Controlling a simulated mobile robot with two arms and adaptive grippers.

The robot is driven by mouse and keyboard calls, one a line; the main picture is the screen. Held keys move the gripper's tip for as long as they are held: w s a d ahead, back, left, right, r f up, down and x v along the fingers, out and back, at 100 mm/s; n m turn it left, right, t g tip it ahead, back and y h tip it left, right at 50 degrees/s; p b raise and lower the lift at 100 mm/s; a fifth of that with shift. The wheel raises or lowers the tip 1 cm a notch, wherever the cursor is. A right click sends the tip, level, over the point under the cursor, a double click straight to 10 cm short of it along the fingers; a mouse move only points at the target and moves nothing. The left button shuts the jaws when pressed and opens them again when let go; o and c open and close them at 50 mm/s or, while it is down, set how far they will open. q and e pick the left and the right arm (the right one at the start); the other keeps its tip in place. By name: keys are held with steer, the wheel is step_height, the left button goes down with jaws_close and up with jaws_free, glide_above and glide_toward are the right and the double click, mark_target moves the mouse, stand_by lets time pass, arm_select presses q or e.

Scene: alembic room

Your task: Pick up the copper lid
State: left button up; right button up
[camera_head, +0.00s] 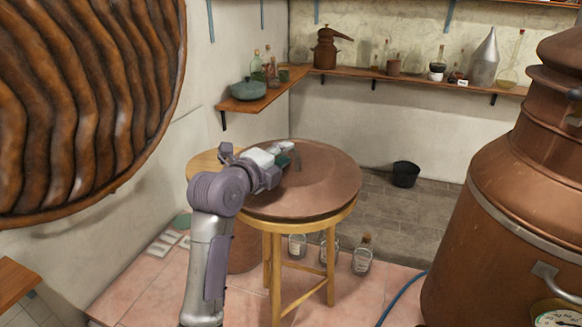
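The copper lid (325,185) is a wide, round, shallow dish-like disc. It lies on a round wooden stool (340,218) in the middle of the view and covers most of its top. My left arm comes up from the bottom, and its gripper (292,160) is over the far left part of the lid. The wrist hides part of the lid's left side. The fingers are small and partly hidden, so I cannot tell how far apart they are or whether they touch the lid. My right gripper is not in view.
A large copper still (500,215) stands at the right. Glass bottles (362,255) stand on the floor behind the stool, and a black bucket (405,173) is farther back. Wall shelves (420,83) hold vessels. A large ribbed brown object (85,100) fills the upper left.

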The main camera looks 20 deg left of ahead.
arm_select(q)
steer(key=x, duration=0.1)
steer(key=p+x, duration=0.2)
steer(key=shift+w+d+r, duration=0.1)
steer(key=shift+w+r, duration=0.1)
steer(key=shift+w, duration=0.1)
steer(key=shift+w+f, duration=0.2)
steer(key=shift+w, duration=0.25)
steer(key=shift+s, duration=0.1)
jaws_close()
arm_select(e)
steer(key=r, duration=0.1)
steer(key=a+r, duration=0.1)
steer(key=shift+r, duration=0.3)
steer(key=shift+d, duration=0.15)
arm_select(q)
steer(key=shift+r, duration=0.15)
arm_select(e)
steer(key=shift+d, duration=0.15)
